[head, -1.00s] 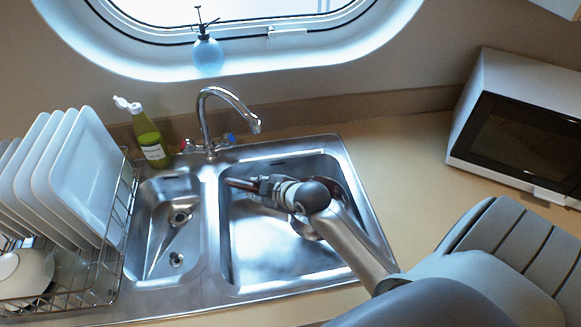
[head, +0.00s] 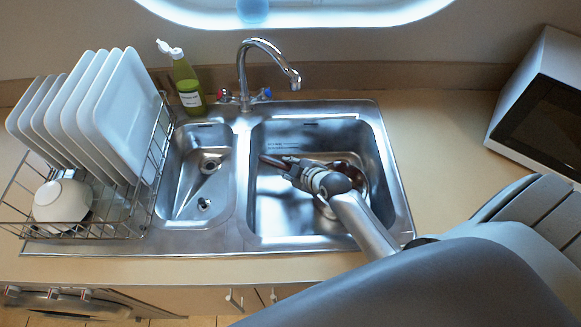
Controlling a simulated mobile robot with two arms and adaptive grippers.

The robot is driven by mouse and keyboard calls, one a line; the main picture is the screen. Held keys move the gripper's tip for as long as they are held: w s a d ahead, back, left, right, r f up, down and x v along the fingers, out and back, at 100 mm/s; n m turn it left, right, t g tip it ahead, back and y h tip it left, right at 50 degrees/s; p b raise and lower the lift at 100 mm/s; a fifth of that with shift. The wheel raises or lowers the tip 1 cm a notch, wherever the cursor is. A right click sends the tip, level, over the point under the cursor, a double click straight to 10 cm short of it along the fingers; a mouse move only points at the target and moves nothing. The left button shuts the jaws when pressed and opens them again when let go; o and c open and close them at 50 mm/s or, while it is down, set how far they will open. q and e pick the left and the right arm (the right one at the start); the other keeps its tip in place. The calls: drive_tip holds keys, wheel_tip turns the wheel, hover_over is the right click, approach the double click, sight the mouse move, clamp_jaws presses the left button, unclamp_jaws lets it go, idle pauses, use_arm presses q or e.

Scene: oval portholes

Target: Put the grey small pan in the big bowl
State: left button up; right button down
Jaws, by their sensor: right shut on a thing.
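My right gripper (head: 283,168) is low in the large right sink basin and shut on a dark brown bar (head: 270,160) that looks like the handle of the grey small pan. A round shiny metal vessel (head: 362,192), probably the pan's body, shows beneath my wrist. My arm hides much of it, and dark brown patches show inside. My left gripper is out of view.
The rack (head: 150,190) holds several white plates (head: 120,115). A narrow basin (head: 200,175) adjoins the large basin (head: 280,215). The faucet (head: 268,45) arches behind them beside a green bottle (head: 187,88). A microwave (head: 540,110) stands at the right. The counter (head: 440,130) between is clear.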

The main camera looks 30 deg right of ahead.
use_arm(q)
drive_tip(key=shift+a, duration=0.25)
use_arm(e)
drive_tip(key=shift+w+r, duration=0.1)
drive_tip(key=shift+r, duration=0.05)
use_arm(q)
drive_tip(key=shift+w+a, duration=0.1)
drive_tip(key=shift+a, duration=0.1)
use_arm(e)
drive_tip(key=c, duration=1.2)
unclamp_jaws()
drive_tip(key=shift+c, duration=0.2)
drive_tip(key=shift+s, duration=0.2)
use_arm(q)
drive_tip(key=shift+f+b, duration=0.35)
drive_tip(key=shift+b, duration=0.05)
use_arm(e)
drive_tip(key=v, duration=1.1)
drive_tip(key=shift+s+r, duration=0.25)
drive_tip(key=shift+d+r, duration=0.1)
